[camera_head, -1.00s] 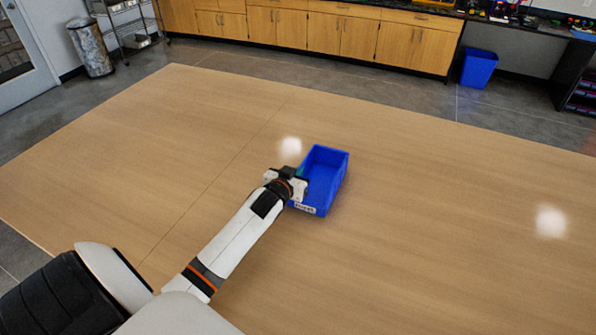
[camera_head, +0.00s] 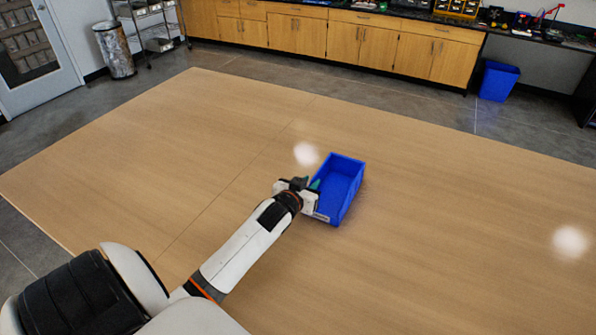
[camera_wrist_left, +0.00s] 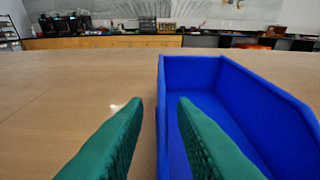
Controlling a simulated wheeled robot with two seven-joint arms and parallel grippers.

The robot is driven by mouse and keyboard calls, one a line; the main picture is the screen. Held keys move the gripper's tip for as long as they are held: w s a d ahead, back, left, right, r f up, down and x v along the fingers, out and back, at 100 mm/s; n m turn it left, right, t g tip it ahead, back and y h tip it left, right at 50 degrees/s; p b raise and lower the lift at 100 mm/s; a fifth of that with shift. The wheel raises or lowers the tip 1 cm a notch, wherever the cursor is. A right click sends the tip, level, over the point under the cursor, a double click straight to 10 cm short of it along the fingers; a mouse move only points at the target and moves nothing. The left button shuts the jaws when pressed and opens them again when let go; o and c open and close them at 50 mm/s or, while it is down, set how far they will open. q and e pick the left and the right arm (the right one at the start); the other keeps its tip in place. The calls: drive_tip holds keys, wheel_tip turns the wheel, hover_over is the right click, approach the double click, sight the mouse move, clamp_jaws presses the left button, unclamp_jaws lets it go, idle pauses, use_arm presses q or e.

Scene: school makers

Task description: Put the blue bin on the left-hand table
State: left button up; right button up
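The blue bin (camera_head: 345,186) is an open-topped box with a small label on its near end. It stands upright on a large wooden table (camera_head: 180,150). My left gripper (camera_head: 314,186) is at the bin's left wall. In the left wrist view its green fingers (camera_wrist_left: 160,103) are apart, on either side of the left wall of the bin (camera_wrist_left: 235,110). The right finger is over the inside of the bin, and gaps show between the wall and both fingers. The bin looks empty. My right gripper is not in view. No second table is clearly seen.
The tabletop around the bin is clear. Beyond it are grey floor, wooden cabinets (camera_head: 360,40) with a dark counter, a blue waste bin (camera_head: 497,80) on the floor, a grey trash can (camera_head: 116,50) and a wire rack (camera_head: 158,25).

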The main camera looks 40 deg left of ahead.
use_arm(q)
drive_tip(key=b+v, duration=0.1)
drive_tip(key=v, duration=0.8)
drive_tip(key=shift+s, duration=0.15)
